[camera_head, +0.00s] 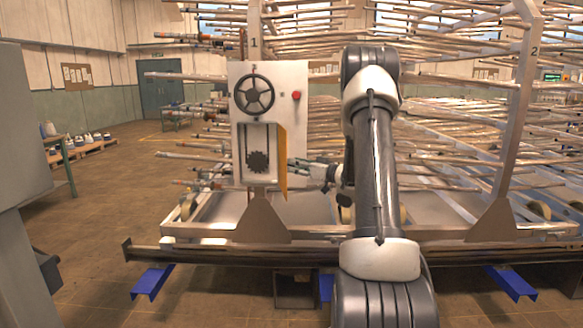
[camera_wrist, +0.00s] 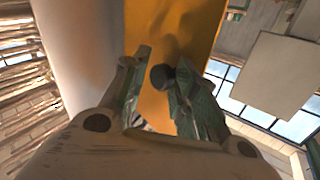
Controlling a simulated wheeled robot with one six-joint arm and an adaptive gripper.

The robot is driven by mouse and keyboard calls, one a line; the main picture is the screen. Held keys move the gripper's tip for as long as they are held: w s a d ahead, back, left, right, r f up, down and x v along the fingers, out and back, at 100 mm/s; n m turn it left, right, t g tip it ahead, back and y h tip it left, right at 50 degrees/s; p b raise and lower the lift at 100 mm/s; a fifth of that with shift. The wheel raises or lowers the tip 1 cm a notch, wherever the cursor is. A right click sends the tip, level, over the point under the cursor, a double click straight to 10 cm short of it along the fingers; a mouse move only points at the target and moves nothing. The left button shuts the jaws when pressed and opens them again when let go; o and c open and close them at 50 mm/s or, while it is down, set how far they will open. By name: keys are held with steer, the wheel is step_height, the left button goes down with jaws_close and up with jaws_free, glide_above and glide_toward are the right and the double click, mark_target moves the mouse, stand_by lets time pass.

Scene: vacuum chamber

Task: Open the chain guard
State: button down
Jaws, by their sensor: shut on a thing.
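The chain guard (camera_head: 282,160) is a yellow plate at the right edge of a recess in the white panel (camera_head: 285,85). It stands swung out from the panel, and the dark toothed wheel (camera_head: 258,161) in the recess is exposed. In the wrist view the guard (camera_wrist: 180,25) fills the upper middle, with a dark round knob (camera_wrist: 163,77) on its face. My gripper (camera_head: 296,166) is at the guard's right side. In the wrist view its green fingers (camera_wrist: 156,84) are on either side of the knob, shut on it. The fingertips are partly hidden in the head view.
A black handwheel (camera_head: 254,95) and a red button (camera_head: 296,95) are on the panel above the recess. A large metal rack with several long bars spreads behind and to the right. A low dark rail (camera_head: 200,255) runs across the front.

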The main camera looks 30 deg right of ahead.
steer(key=shift+w+d+r, duration=0.2)
steer(key=shift+d+r, duration=0.05)
steer(key=shift+d, duration=0.25)
steer(key=shift+w+d+r, duration=0.15)
steer(key=shift+d+r, duration=0.1)
steer(key=shift+d, duration=0.25)
steer(key=c, duration=2.2)
jaws_free()
steer(key=o, duration=1)
steer(key=shift+w, duration=0.25)
steer(key=v, duration=0.8)
steer(key=f+v, duration=0.1)
steer(key=v, duration=0.3)
steer(key=shift+a, duration=0.25)
steer(key=shift+f, duration=0.1)
